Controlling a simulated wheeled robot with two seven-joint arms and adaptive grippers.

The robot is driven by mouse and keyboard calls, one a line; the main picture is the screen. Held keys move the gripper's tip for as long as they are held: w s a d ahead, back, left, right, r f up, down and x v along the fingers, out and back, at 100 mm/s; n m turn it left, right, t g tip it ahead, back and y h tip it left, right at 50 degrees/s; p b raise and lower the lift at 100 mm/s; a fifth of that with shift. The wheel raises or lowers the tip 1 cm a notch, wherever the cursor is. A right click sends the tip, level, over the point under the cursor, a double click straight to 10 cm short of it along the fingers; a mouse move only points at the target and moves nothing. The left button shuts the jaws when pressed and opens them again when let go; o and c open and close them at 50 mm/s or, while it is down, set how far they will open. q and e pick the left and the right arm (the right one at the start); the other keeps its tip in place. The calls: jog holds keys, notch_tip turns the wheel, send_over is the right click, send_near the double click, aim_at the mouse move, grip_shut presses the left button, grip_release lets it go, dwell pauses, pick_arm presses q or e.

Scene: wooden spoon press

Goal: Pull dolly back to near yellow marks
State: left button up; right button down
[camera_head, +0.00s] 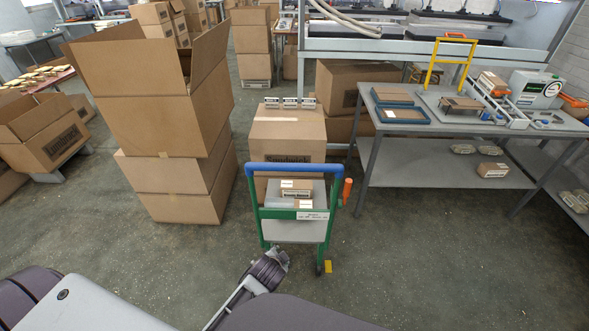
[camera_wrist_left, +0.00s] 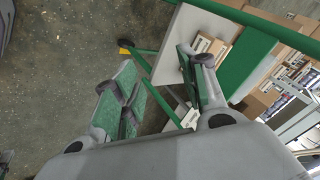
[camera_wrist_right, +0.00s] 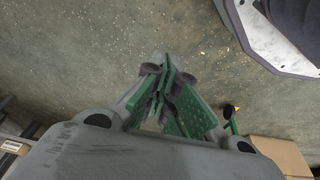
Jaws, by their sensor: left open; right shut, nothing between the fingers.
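The dolly has a green frame and a blue top handle (camera_head: 294,168). It stands upright mid-floor with small boxes (camera_head: 295,190) on it. In the left wrist view its green frame (camera_wrist_left: 247,62) is close, beside my left gripper (camera_wrist_left: 163,90), which is open. I cannot tell whether a finger touches the frame. A gripper (camera_head: 270,266), apparently my left, shows below the dolly's lower left side in the head view. One yellow mark (camera_head: 328,266) lies by the dolly's right leg. My right gripper (camera_wrist_right: 162,85) is shut and empty above bare floor, apart from the dolly.
A large carton (camera_head: 287,135) stands right behind the dolly. Tall stacked cartons (camera_head: 170,185) stand to its left. A grey table (camera_head: 390,138) with press gear stands to the right. An orange grip (camera_head: 347,191) shows at the dolly's right side. Floor (camera_head: 420,260) at front right is clear.

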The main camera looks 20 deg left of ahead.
pick_arm(q)
jog(key=w+d+r+m+t+y, duration=0.15)
jog(key=w+r+m+t, duration=0.35)
jog(key=r, duration=0.9)
jog(key=m+t+y+b, duration=0.2)
jog(key=t, duration=0.1)
send_near(294, 169)
jog(key=s, duration=0.2)
jog(key=shift+s+d+r+h, duration=0.2)
jog(key=shift+d+r+h, duration=0.05)
jog(key=shift+d+r, duration=0.05)
pick_arm(e)
jog(key=s+d+f, duration=0.1)
jog(key=s+f, duration=0.3)
jog(key=f, duration=0.3)
jog(key=s+f, duration=0.4)
jog(key=f, duration=0.4)
jog(key=shift+d, duration=0.4)
pick_arm(q)
jog(key=shift+w, duration=0.1)
pick_arm(e)
jog(key=shift+w+f, duration=0.1)
